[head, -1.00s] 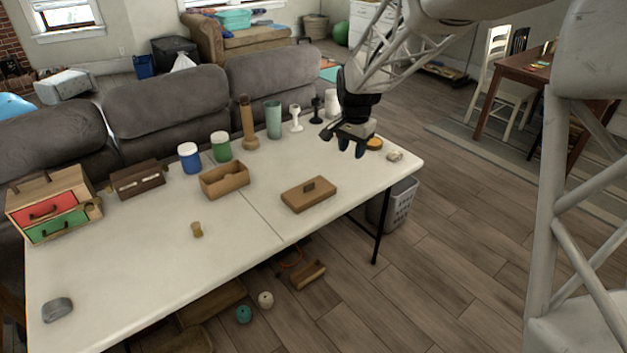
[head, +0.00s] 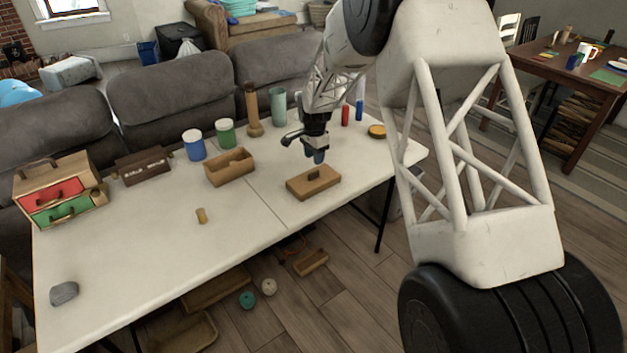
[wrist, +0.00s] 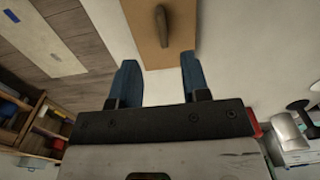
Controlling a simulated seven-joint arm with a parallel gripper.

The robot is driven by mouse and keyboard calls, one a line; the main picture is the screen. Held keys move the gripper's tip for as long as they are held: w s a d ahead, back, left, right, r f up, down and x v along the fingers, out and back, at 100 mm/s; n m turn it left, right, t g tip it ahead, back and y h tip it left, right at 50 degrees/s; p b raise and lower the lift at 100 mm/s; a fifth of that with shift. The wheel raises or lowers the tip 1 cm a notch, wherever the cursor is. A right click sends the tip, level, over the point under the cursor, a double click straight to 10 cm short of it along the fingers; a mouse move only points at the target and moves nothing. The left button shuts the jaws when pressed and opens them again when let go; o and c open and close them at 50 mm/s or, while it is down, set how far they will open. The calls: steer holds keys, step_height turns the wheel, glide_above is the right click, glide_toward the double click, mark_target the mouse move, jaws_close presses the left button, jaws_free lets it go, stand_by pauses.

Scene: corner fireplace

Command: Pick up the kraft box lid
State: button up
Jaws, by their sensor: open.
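The kraft box lid (head: 314,184) is a flat brown rectangle with a small raised handle on top. It lies on the white table near the front edge, right of the middle. In the wrist view the lid (wrist: 178,42) is at the top centre, with its handle running lengthwise. My gripper (head: 316,158) is above the lid, towards its far side, pointing down. In the wrist view my gripper (wrist: 158,82) has its two blue fingers apart with nothing between them, and the handle lies ahead of the fingertips. The open kraft box (head: 230,169) stands to the left of the lid.
Blue (head: 194,145) and green (head: 225,133) jars, a wooden cylinder (head: 253,110) and a pale green cup (head: 278,106) stand along the back. A drawer unit (head: 62,190) stands at the far left. The table (head: 150,240) is mostly clear in front.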

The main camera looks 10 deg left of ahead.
mark_target(313, 172)
steer(key=shift+f, duration=0.2)
steer(key=shift+f, duration=1.2)
steer(key=shift+f, duration=0.1)
steer(key=shift+a+f, duration=0.15)
steer(key=shift+f, duration=2.35)
steer(key=shift+c, duration=0.3)
jaws_close()
